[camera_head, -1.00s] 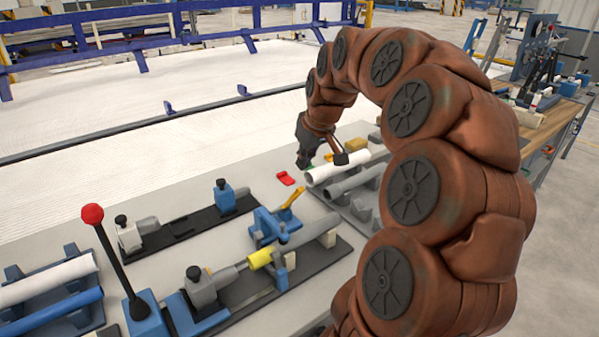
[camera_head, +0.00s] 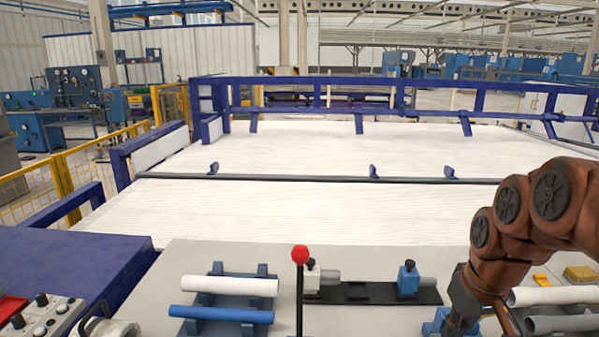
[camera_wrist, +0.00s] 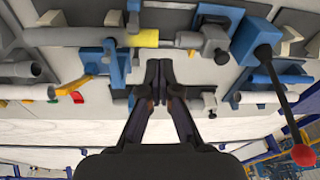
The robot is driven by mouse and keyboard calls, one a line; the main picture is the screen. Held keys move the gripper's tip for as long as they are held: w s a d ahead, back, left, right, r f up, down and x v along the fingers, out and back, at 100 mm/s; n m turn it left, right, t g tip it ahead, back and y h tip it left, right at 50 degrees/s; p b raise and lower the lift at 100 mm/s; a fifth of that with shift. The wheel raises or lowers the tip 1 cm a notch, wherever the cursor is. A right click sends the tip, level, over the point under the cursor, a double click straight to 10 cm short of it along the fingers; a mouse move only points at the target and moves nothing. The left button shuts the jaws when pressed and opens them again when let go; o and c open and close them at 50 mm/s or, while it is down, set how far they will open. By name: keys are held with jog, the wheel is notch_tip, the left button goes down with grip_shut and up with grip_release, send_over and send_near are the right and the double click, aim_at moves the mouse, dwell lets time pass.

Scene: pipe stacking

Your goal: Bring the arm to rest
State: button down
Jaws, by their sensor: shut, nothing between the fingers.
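My arm (camera_head: 552,200) is bent and shows at the right edge of the head view, over the right part of the grey workbench (camera_head: 230,257). My gripper (camera_head: 462,318) points down at the lower right, in front of a blue fixture. In the wrist view, my gripper (camera_wrist: 160,66) has its two dark fingers together at the tips with nothing between them. They hang above the bench, apart from the pipe fixture with the yellow collar (camera_wrist: 144,38).
A white pipe (camera_head: 230,285) and a blue pipe (camera_head: 221,314) lie on a rack at left. A lever with a red knob (camera_head: 300,254) stands upright beside it. A white pipe (camera_head: 553,296) lies at the right. A purple-railed bed (camera_head: 300,205) lies behind the bench.

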jog(key=s+a+f+g, duration=0.1)
jog(key=s+a+f, duration=0.2)
jog(key=s, duration=0.6)
jog(key=s+a+f+g, duration=0.2)
jog(key=s+a+f, duration=0.2)
jog(key=s, duration=0.6)
jog(key=shift+s+a+f+m+g+h+p, duration=0.2)
jog(key=shift+a+f+m+g+h+p, duration=0.15)
jog(key=shift+a, duration=0.35)
